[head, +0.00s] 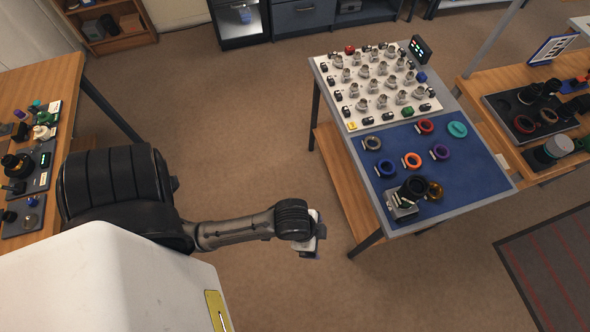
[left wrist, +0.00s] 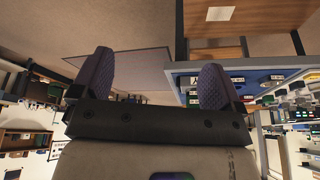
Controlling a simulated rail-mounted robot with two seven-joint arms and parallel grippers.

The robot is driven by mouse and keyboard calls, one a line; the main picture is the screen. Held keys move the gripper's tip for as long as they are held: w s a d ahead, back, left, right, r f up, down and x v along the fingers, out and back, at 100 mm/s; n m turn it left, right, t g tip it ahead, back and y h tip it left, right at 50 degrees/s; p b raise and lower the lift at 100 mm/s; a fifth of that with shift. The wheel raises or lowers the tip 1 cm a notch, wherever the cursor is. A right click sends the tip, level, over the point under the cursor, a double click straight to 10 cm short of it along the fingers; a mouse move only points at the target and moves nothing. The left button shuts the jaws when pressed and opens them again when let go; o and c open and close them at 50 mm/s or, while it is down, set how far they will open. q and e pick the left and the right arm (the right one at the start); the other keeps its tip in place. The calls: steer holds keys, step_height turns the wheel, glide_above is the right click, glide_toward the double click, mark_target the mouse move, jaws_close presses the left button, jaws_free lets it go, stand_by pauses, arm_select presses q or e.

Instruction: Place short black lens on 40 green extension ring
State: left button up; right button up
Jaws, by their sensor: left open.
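A black lens-like part (head: 412,187) stands on a grey stand (head: 401,207) at the near edge of the blue mat; I cannot tell if it is the short black lens. A teal-green ring (head: 457,129) lies at the mat's far right; its size marking is not readable. My left gripper (head: 318,236) is over the floor, left of the table and apart from everything on it. In the left wrist view its two purple fingers (left wrist: 156,82) are wide apart with nothing between them. My right gripper is not in view.
The blue mat (head: 465,165) also holds blue, orange, purple and red rings. A white board (head: 352,118) with rows of metal parts lies behind it. A side table at right carries a dark tray (head: 496,107). A wooden bench (head: 70,84) stands at left. Open floor lies between.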

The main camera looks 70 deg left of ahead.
arm_select(q)
steer(key=s+a+r+n+y, duration=0.1)
steer(key=s+a+n, duration=0.3)
steer(key=s, duration=0.2)
steer(key=shift+a+y, duration=0.4)
steer(key=shift+r, duration=0.15)
step_height(320, 180, up, 26)
steer(key=p, duration=2.5)
steer(key=shift+f+p, duration=0.2)
steer(key=shift+p, duration=0.1)
